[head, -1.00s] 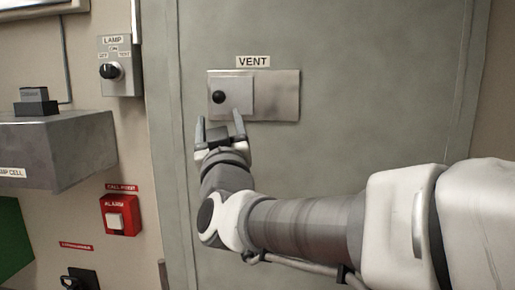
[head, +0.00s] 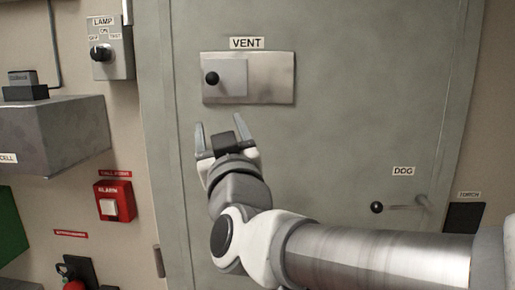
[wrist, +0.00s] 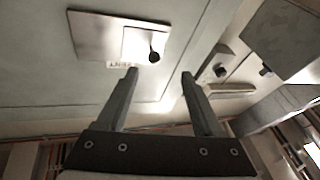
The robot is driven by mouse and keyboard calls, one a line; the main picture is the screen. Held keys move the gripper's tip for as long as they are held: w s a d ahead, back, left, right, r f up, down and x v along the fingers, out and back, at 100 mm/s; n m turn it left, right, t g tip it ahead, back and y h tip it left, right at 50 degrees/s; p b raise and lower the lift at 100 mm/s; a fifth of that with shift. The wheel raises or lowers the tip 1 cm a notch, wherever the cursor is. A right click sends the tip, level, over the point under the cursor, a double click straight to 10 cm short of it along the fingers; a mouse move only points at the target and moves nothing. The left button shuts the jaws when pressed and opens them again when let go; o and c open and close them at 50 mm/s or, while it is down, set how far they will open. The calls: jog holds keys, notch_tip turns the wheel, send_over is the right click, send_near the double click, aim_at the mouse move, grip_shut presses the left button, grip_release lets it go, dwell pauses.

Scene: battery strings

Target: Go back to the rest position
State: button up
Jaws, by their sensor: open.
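My gripper (head: 220,132) is open and empty, its two grey fingers pointing up just below the vent plate. The vent plate (head: 272,78) is a metal panel with a sliding piece and a black knob (head: 211,78) at its left, under a VENT label. The gripper is apart from the knob. In the wrist view, my gripper (wrist: 160,80) shows its two fingers spread with nothing between them, and the knob (wrist: 154,57) lies beyond them. My arm reaches in from the lower right.
A grey door (head: 330,140) carries the vent and a DOG handle (head: 405,205). To the left are a lamp switch (head: 106,52), a red alarm call point (head: 114,201) and a grey box (head: 50,138) jutting out. A dark torch holder (head: 463,217) is at right.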

jog(key=s+d+f+m+g+h, duration=0.15)
jog(key=s+d+f+g, duration=0.25)
jog(key=d+f+g, duration=0.75)
jog(key=s+d+f+m+g+h, duration=0.3)
jog(key=s+d+f, duration=0.7)
jog(key=s+f, duration=0.4)
jog(key=shift+d+m+h, duration=0.2)
jog(key=shift+m+h, duration=0.35)
jog(key=shift+h, duration=0.3)
